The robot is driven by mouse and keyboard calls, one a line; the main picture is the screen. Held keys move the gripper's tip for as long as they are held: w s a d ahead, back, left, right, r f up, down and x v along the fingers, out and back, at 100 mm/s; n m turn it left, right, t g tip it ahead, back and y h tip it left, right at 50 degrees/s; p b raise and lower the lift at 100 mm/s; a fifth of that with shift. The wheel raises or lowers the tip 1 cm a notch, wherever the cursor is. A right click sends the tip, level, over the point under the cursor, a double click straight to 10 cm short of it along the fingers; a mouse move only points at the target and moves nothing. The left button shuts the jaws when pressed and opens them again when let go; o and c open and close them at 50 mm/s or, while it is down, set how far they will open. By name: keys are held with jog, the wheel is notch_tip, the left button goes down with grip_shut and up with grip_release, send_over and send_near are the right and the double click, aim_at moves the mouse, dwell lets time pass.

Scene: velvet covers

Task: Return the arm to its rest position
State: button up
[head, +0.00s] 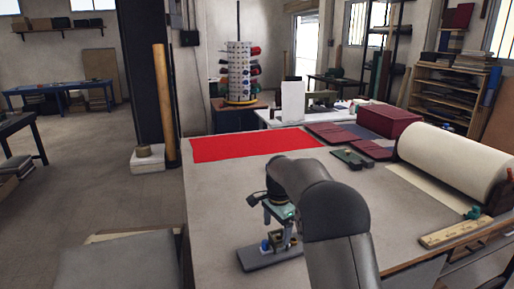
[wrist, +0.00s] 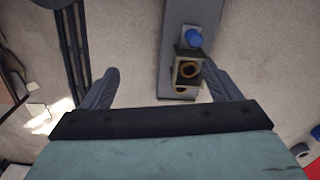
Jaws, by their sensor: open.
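My arm reaches over the worktable (head: 215,215) in the head view, with my gripper (head: 277,232) pointing down near the table's front middle. The wrist view shows my gripper (wrist: 160,75) open, its two dark fingers wide apart with nothing held. Just below it is a small device with a flat grey base (head: 270,257), a blue knob (wrist: 193,38) and a brass ring in a dark block (wrist: 187,69). In the wrist view the block lies beside the right finger; I cannot tell whether they touch.
A red cloth (head: 255,145) lies at the table's back left. Dark red covers (head: 345,138), a maroon box (head: 388,121), a large cream roll (head: 452,165) and a wooden strip (head: 455,232) occupy the right side. The table's left front is clear.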

jog(key=s+d+r+n, duration=0.3)
jog(key=s+r, duration=0.1)
jog(key=s, duration=0.5)
jog(key=s+d+r+n, duration=0.3)
jog(key=s, duration=0.7)
jog(key=s+d+f+n, duration=0.1)
jog(key=s+f+n, duration=0.1)
jog(key=s, duration=0.8)
jog(key=s+d+f+n, duration=0.2)
jog(key=s+n, duration=0.1)
jog(key=s, duration=0.6)
jog(key=shift+s+f+n+t+b, duration=0.25)
jog(key=shift+s+n+t+b, duration=0.1)
jog(key=shift+t+b, duration=0.1)
